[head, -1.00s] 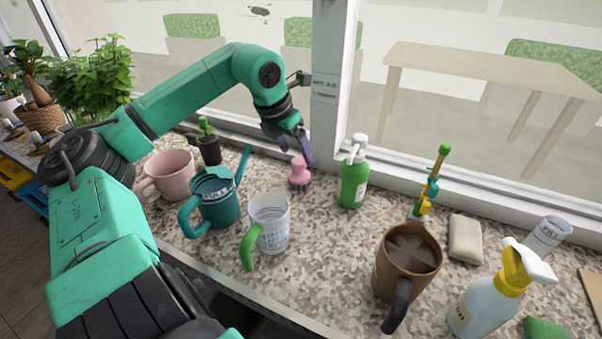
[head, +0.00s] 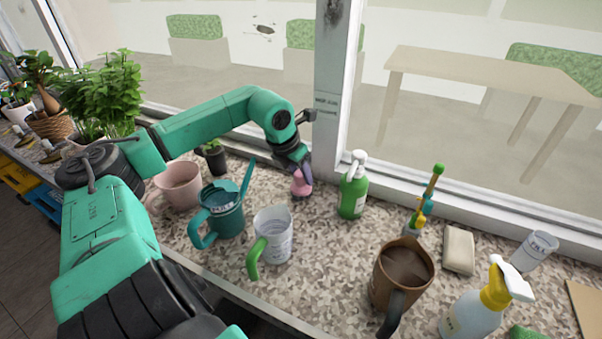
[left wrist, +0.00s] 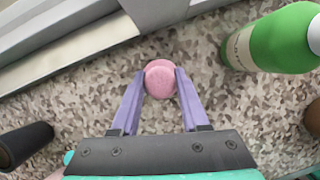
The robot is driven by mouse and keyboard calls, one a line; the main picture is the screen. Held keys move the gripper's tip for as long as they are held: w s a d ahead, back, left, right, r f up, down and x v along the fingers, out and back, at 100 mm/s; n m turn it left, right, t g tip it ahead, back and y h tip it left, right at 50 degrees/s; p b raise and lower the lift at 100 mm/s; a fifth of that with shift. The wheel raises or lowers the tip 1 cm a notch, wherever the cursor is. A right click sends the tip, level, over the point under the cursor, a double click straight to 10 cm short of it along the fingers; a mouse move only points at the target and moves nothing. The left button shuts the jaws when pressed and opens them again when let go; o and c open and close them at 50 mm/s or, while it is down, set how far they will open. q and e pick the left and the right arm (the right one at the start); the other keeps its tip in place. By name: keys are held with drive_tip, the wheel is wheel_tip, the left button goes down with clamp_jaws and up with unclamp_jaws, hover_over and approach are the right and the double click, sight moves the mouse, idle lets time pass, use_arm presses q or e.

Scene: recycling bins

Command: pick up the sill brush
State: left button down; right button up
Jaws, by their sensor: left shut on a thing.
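The sill brush, a small brush with a rounded pink handle (head: 299,184), stands on the speckled sill near the window post. In the left wrist view its pink top (left wrist: 160,80) sits between the two purple fingers. My left gripper (head: 303,174) has come down over the brush from above and is shut on its pink handle. In the left wrist view the fingertips (left wrist: 160,75) touch the pink top on both sides. The bristles are hard to see, and I cannot tell whether the brush touches the sill. My right gripper is not in view.
A green spray bottle (head: 353,186) stands close to the right of the brush. A small dark plant pot (head: 216,161), a teal watering can (head: 222,211) and a clear cup (head: 273,236) stand to the left. The window post (head: 328,120) rises just behind.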

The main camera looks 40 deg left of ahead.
sight(300, 173)
use_arm(q)
drive_tip(key=shift+r+p, duration=0.4)
drive_tip(key=shift+r, duration=0.1)
wheel_tip(300, 173, up, 19)
drive_tip(key=p, duration=0.9)
